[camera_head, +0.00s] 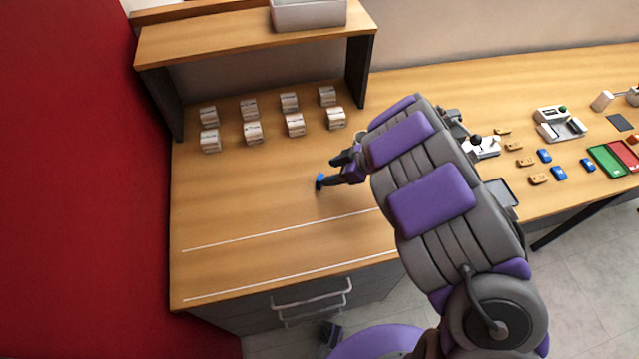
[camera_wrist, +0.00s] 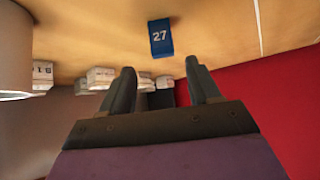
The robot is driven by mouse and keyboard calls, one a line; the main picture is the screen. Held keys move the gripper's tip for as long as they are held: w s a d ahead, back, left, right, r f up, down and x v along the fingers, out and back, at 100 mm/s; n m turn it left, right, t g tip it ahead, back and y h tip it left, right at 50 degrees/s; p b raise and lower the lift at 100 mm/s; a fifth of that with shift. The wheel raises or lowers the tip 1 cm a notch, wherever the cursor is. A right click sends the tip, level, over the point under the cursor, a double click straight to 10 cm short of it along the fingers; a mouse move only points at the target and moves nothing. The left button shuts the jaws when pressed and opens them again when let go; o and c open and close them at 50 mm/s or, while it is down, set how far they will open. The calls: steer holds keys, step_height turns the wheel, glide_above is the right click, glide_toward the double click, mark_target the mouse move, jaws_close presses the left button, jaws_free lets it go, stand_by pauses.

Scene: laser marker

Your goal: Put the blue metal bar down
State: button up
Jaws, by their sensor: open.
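The blue metal bar (camera_head: 319,182) is on the wooden table, just off the fingertips of my gripper (camera_head: 331,171) in the head view. In the wrist view the blue bar (camera_wrist: 160,38) shows a white "27" on its face and appears beyond the fingertips. My gripper (camera_wrist: 160,69) is open, with a finger on either side and nothing between them. The bar looks clear of both fingers in the wrist view.
Several white labelled blocks (camera_head: 253,132) stand in two rows behind, by the wooden shelf (camera_head: 250,38). Two white lines cross the table (camera_head: 215,275) in front. A red wall (camera_head: 70,180) is at left. Blue and tan pieces, trays and devices lie at right.

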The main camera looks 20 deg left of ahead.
mark_target(320, 177)
steer(key=x, duration=0.2)
steer(key=shift+a+f, duration=0.2)
steer(key=shift+a, duration=0.1)
steer(key=shift+d+f+b, duration=0.1)
steer(key=shift+f+b, duration=0.2)
steer(key=shift+b, duration=0.15)
steer(key=x, duration=0.1)
steer(key=b+x, duration=0.1)
steer(key=x, duration=0.2)
steer(key=shift+s+a+f+b, duration=0.25)
steer(key=shift+a+b, duration=0.05)
steer(key=shift+b, duration=0.1)
steer(key=shift+a, duration=0.3)
steer(key=shift+d, duration=0.4)
steer(key=c, duration=0.5)
steer(key=shift+a, duration=0.2)
jaws_close()
steer(key=shift+r, duration=0.1)
